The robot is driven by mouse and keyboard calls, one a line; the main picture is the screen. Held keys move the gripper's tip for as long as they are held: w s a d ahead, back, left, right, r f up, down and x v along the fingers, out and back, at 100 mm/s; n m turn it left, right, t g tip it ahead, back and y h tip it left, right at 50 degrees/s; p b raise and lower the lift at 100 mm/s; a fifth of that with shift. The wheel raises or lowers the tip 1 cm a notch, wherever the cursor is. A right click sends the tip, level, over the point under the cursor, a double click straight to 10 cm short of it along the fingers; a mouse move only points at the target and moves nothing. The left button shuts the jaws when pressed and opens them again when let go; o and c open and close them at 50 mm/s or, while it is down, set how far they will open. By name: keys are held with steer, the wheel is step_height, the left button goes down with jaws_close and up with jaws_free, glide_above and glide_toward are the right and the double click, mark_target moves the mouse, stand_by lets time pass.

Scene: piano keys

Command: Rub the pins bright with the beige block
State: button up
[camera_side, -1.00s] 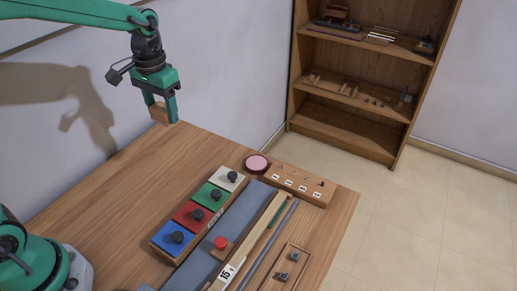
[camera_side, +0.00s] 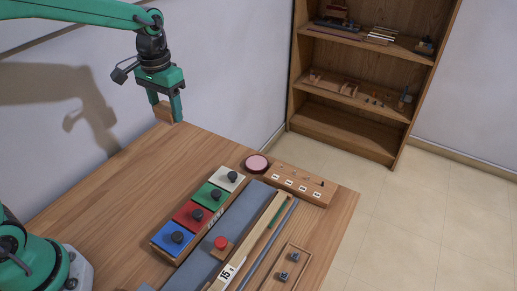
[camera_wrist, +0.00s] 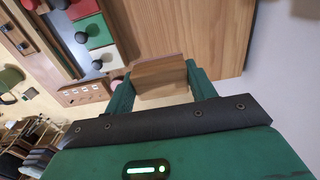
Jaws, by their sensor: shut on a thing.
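My gripper (camera_side: 168,109) is up at the left in the side view, shut on the beige block (camera_side: 162,110). In the wrist view the block (camera_wrist: 160,80) is a wood-toned piece between the two green fingers. The pins stand in a wooden rack (camera_side: 318,198) at the far right end of the table, with small white labels on its front. The rack also shows in the wrist view (camera_wrist: 72,95), left of the block. The pins are too small for me to tell how bright they are. The block is in the air, well apart from the rack.
A tray with blue, red, green and white panels (camera_side: 197,215) bearing dark knobs lies mid-table. A pink round pad (camera_side: 257,163) sits beside the rack. The table's left half is bare.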

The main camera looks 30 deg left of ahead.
steer(key=w+d, duration=0.7)
steer(key=w+d+f, duration=0.2)
steer(key=d, duration=0.6)
steer(key=w+d+f, duration=0.2)
steer(key=d+f, duration=0.1)
steer(key=d, duration=0.6)
steer(key=w+d+f, duration=0.2)
steer(key=d+f, duration=0.1)
steer(key=d, duration=0.5)
steer(key=shift+w+d, duration=0.25)
steer(key=shift+w, duration=0.1)
steer(key=shift+f, duration=0.1)
steer(key=shift+f, duration=1.85)
steer(key=shift+f, duration=0.1)
steer(key=shift+f, duration=0.8)
steer(key=shift+f, duration=0.6)
